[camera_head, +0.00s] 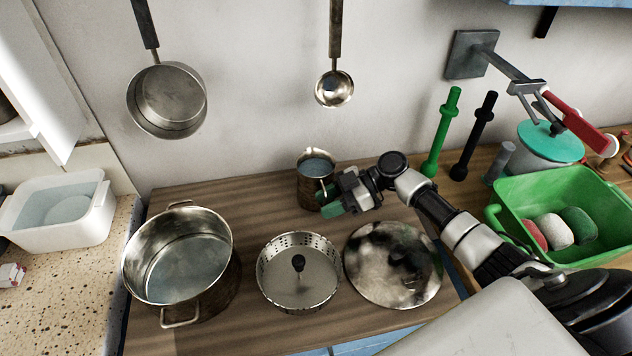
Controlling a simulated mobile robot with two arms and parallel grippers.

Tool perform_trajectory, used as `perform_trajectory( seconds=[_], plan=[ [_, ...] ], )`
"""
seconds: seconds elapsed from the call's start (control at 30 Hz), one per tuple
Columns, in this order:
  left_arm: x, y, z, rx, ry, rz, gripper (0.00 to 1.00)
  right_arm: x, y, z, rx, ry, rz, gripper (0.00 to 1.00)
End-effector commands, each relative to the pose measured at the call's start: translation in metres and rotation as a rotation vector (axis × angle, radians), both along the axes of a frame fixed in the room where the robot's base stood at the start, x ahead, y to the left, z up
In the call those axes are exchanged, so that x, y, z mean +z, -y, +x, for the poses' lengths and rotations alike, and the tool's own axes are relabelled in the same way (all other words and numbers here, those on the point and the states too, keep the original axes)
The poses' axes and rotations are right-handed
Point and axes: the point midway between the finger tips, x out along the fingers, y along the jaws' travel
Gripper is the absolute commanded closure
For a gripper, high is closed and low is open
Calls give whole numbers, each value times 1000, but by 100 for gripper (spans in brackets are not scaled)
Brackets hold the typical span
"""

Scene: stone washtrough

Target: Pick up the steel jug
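The steel jug (308,188) stands upright on the wooden worktop near the back wall. Its open top shows a bluish inside, and its handle side faces my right gripper. My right gripper (328,202) has green fingertips and is at the jug's lower right side, close to the handle. The fingers overlap the jug's edge in the picture. I cannot tell whether they touch it or are closed on the handle. My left gripper is not in view.
A large pot (180,262), a perforated pan (298,285) and a round lid (392,264) stand in front of the jug. A green tub (505,212) is at the right. A ladle (334,88) and a saucepan (167,100) hang above.

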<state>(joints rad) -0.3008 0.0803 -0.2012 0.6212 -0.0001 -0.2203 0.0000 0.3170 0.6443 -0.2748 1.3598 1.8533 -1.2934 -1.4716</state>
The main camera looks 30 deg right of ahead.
Motion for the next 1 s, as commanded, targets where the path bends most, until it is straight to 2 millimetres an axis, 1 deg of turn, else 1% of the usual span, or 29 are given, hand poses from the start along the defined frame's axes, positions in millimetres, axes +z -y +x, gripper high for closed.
perform_trajectory(
  seconds=[0.13,0.17,0.3,0.37,0.4,1.0],
  plan=[
    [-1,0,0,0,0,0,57,0,0,0,-1,0,0,64],
    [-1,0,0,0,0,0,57,0,0,0,-1,0,0,67],
    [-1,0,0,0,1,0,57,0,1,0,-1,0,0,88],
    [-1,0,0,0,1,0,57,0,1,0,-1,0,0,98],
    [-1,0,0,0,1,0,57,0,1,0,-1,0,0,100],
    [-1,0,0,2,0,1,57,0,1,0,-1,0,0,100]
  ],
)
